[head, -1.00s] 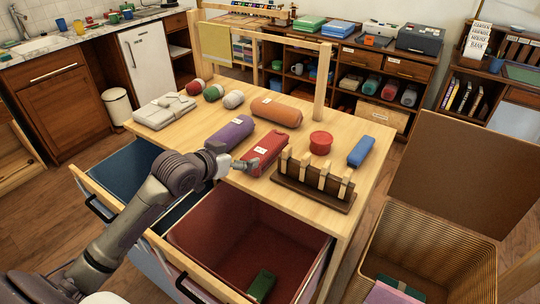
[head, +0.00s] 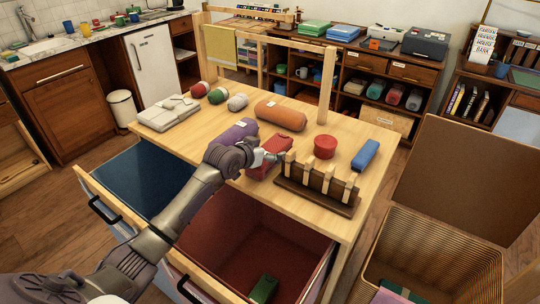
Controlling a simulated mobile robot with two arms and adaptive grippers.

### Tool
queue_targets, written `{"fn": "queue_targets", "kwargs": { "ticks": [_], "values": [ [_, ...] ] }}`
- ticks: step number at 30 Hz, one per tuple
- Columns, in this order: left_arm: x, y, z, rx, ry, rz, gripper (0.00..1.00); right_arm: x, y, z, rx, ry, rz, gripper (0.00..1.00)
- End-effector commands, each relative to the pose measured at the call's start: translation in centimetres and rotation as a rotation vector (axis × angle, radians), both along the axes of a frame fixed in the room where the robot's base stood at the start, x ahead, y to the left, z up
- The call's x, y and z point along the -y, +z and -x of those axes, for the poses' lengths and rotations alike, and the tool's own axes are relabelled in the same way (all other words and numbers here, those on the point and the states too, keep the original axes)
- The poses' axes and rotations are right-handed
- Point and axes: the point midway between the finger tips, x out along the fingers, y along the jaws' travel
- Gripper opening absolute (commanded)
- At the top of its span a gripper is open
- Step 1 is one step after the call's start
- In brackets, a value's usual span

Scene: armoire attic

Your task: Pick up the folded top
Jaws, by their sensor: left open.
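A red folded cloth bundle (head: 268,161), likely the folded top, lies on the wooden table (head: 235,110), partly hidden by my left gripper. My left gripper (head: 276,156) is open, with its fingers over the upper part of the bundle. I cannot tell whether they touch it. A purple roll (head: 238,131) lies just left of the bundle, partly behind my gripper. A pale folded cloth (head: 168,113) lies flat at the table's left end. My right gripper is not in view.
A dark rack with wooden pegs (head: 315,188) stands close right of the bundle, with a round red container (head: 325,147) and blue roll (head: 365,155) behind. An orange roll (head: 280,115) lies farther back. Open blue (head: 148,180) and red drawers (head: 235,240) jut out in front.

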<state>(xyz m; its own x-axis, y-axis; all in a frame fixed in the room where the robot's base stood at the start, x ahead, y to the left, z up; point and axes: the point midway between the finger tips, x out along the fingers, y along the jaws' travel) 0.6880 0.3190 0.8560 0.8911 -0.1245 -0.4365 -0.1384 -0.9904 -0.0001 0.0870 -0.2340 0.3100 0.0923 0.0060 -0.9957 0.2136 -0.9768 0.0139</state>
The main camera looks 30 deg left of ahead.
Motion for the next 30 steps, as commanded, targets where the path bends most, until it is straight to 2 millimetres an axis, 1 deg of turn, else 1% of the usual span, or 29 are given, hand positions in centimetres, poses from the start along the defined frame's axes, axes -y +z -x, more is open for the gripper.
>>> {"fn": "queue_targets", "kwargs": {
  "ticks": [3,8,11,15,20,26,28,30],
  "values": [
    [0.1,-0.2,-0.4,0.0,0.0,0.001,1.0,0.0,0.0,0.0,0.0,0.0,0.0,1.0],
    [0.1,-0.2,-0.4,0.0,0.0,0.0,1.0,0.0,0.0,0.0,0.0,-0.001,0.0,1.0],
    [0.1,-0.2,-0.4,0.0,0.0,0.0,0.85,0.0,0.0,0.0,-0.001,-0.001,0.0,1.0],
    [0.0,-0.2,-0.4,0.0,0.0,0.0,0.62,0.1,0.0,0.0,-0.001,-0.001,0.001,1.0],
    [0.0,-0.2,-0.3,0.0,0.0,0.0,0.35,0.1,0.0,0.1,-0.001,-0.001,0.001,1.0],
    [0.0,0.0,-0.4,0.002,0.0,0.0,0.35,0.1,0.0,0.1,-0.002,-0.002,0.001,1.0],
    [0.0,0.3,-0.4,0.004,0.0,0.0,0.34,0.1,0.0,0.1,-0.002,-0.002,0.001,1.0],
    [0.0,1.1,-0.4,0.006,-0.001,-0.001,0.34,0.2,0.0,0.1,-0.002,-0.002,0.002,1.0]
  ]
}}
